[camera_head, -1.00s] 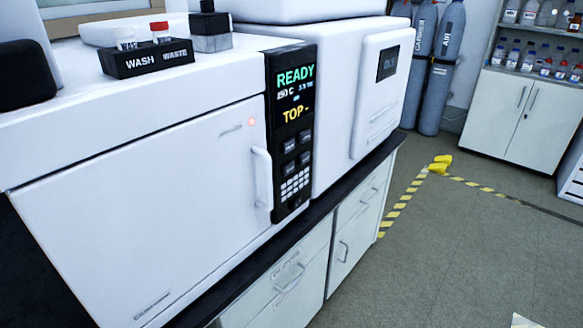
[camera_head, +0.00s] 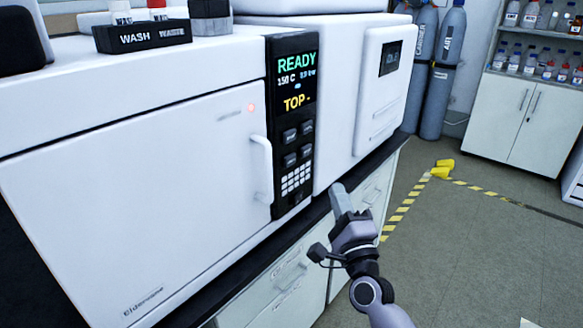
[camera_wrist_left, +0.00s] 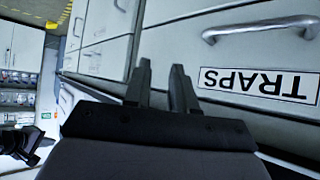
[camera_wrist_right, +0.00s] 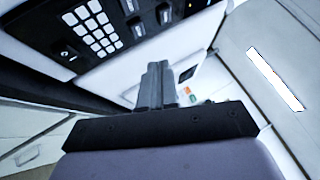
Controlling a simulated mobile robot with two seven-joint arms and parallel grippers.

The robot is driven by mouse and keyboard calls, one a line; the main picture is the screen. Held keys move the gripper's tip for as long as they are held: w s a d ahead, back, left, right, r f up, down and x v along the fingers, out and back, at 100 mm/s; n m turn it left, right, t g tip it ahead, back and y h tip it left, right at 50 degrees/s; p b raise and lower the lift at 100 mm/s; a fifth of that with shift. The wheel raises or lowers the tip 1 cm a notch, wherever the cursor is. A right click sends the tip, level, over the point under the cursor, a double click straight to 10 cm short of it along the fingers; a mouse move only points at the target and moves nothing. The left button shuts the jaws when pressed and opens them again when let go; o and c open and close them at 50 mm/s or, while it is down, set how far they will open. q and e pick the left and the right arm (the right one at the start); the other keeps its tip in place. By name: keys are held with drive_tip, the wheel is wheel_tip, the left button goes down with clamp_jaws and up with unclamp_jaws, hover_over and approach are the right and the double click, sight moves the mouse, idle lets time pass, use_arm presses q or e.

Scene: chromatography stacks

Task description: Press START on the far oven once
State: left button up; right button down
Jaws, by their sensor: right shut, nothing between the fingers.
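A white oven (camera_head: 150,190) with a door handle fills the left of the head view. Its black control panel (camera_head: 291,112) reads READY, 150 C and TOP, above several dark buttons (camera_head: 291,147) and a white keypad. The button labels are too small to read, so I cannot pick out START. My right gripper (camera_head: 338,188) is shut and empty, apart from the panel, to its lower right. The right wrist view shows its closed fingers (camera_wrist_right: 158,68) below the panel (camera_wrist_right: 75,35). My left gripper (camera_wrist_left: 162,66) is open and empty, facing drawers; the head view does not show it.
A second white unit (camera_head: 385,95) with a small dark screen stands beyond the panel. Drawers (camera_head: 290,280) with handles lie under the black bench edge. A wash and waste vial rack (camera_head: 142,36) sits on top. Gas cylinders (camera_head: 440,80) stand behind.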

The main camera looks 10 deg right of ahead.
sight(290, 160)
drive_tip(key=shift+w+d+r+m+t+h, duration=0.15)
drive_tip(key=shift+w+r+m+h, duration=0.1)
drive_tip(key=shift+r+m, duration=0.3)
drive_tip(key=shift+w+d+r+m+t+h, duration=0.15)
drive_tip(key=shift+w+r+m, duration=0.1)
drive_tip(key=shift+r+m, duration=0.25)
drive_tip(key=shift+f, duration=0.1)
